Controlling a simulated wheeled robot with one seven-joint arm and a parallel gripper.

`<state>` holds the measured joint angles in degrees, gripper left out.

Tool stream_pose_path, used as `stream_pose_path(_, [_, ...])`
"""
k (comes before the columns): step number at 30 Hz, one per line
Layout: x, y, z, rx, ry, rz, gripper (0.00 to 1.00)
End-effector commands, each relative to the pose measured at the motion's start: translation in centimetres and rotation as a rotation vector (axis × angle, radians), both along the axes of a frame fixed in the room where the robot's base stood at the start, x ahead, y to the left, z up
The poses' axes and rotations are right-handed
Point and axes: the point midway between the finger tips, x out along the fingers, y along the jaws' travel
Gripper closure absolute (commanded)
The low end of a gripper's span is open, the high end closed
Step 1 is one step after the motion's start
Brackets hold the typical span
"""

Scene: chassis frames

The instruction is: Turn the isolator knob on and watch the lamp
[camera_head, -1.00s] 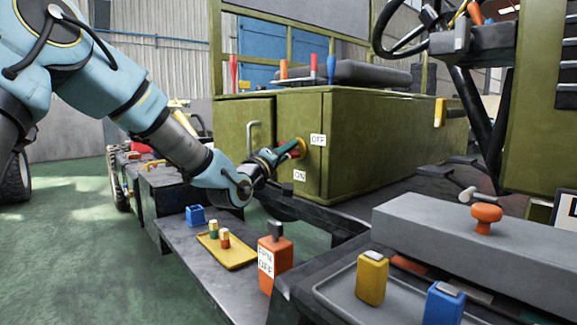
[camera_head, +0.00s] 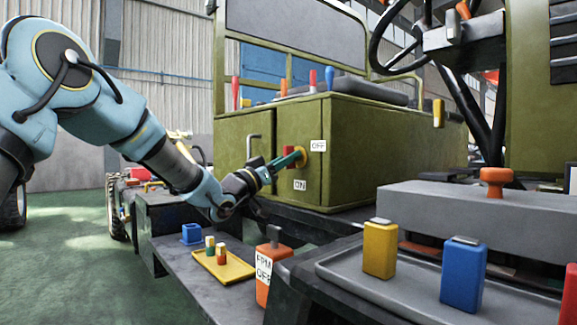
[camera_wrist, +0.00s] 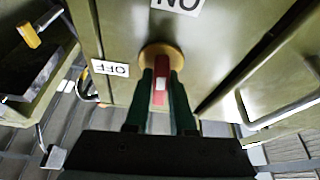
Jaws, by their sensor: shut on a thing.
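The isolator knob is a red bar handle with a white mark (camera_wrist: 160,86) on a round brass-coloured disc, set in the front of an olive cabinet (camera_head: 390,145). It also shows in the head view (camera_head: 289,152). My gripper (camera_wrist: 161,78) is shut on the knob, one dark green finger on each side; it also shows in the head view (camera_head: 286,161). An OFF label (camera_head: 318,146) sits up and right of the knob, an ON label (camera_head: 299,185) below it. In the wrist view the handle lies in line with the ON label (camera_wrist: 178,4). I cannot make out a lamp.
A dark shelf below the cabinet holds a yellow tray (camera_head: 238,272), a blue holder (camera_head: 191,234) and an orange box (camera_head: 267,280). At the right, yellow (camera_head: 380,250) and blue (camera_head: 463,270) blocks stand on a grey tray. Cabinet handles lie near my gripper.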

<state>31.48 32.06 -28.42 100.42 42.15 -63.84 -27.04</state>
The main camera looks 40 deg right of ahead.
Motion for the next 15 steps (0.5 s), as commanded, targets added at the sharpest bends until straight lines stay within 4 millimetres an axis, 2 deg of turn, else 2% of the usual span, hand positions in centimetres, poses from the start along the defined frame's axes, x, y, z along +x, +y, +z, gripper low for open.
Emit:
stream_pose_path(6, [0.06, 0.01, -0.22, -0.002, -0.089, 0.001, 1.0])
stream_pose_path(15, [0.0, -0.01, -0.15, -0.005, -0.129, -0.001, 1.0])
